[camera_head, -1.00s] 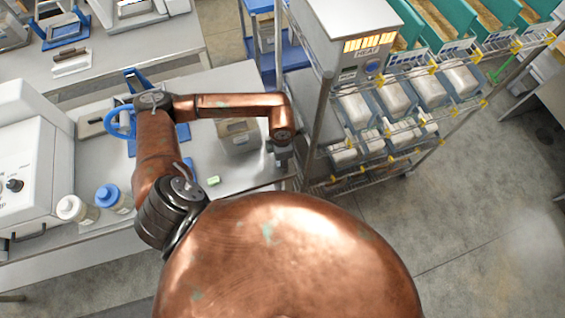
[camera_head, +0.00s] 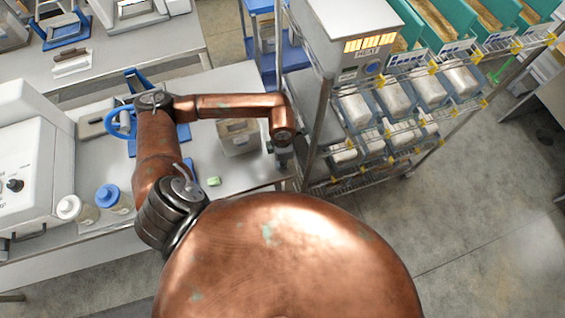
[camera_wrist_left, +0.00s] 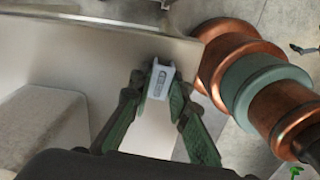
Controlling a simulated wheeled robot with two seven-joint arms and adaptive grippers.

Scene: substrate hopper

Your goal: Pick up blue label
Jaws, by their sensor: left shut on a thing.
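The blue label (camera_wrist_left: 158,82) is a small pale blue-grey piece with dark print on its face. In the left wrist view it sits between the fingertips of my left gripper (camera_wrist_left: 157,92), which is shut on it. The dark fingers touch it from both sides. In the head view my left gripper (camera_head: 283,158) hangs below the copper arm at the right end of the metal table; the label cannot be made out there. My right gripper is not in view.
A wire rack (camera_head: 440,118) with several bins stands to the right. Bottles (camera_head: 107,196) stand at the left.

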